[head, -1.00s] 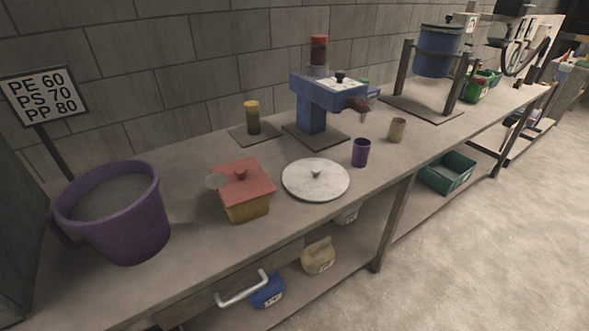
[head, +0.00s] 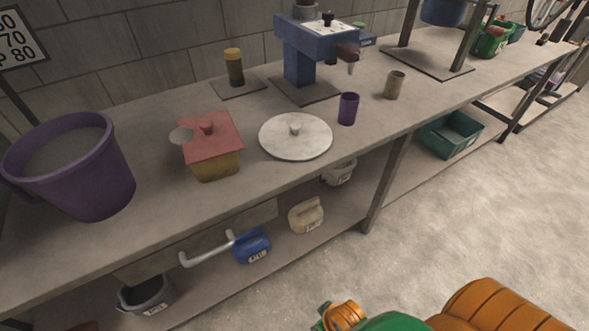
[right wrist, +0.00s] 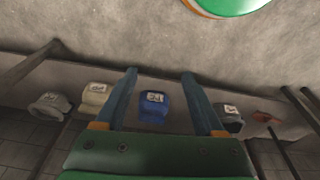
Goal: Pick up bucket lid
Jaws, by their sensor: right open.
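The bucket lid (head: 296,137) is a round white-grey disc with a small knob on top. It lies flat near the front edge of the workbench in the head view. A purple bucket (head: 85,170) with a side handle stands at the left of the bench, full of grey material. My right gripper (right wrist: 160,72) is open and empty in the right wrist view, facing the shelf side below the bench top. In the head view only part of my right arm shows at the bottom right, low and away from the lid. My left gripper is not in view.
A red-lidded yellow box (head: 212,150) stands left of the lid and a purple cup (head: 348,108) right of it. A blue press (head: 312,50) stands behind. Blue (head: 252,246) and beige (head: 306,215) containers sit on the lower shelf. A drawer handle (head: 207,249) juts out in front.

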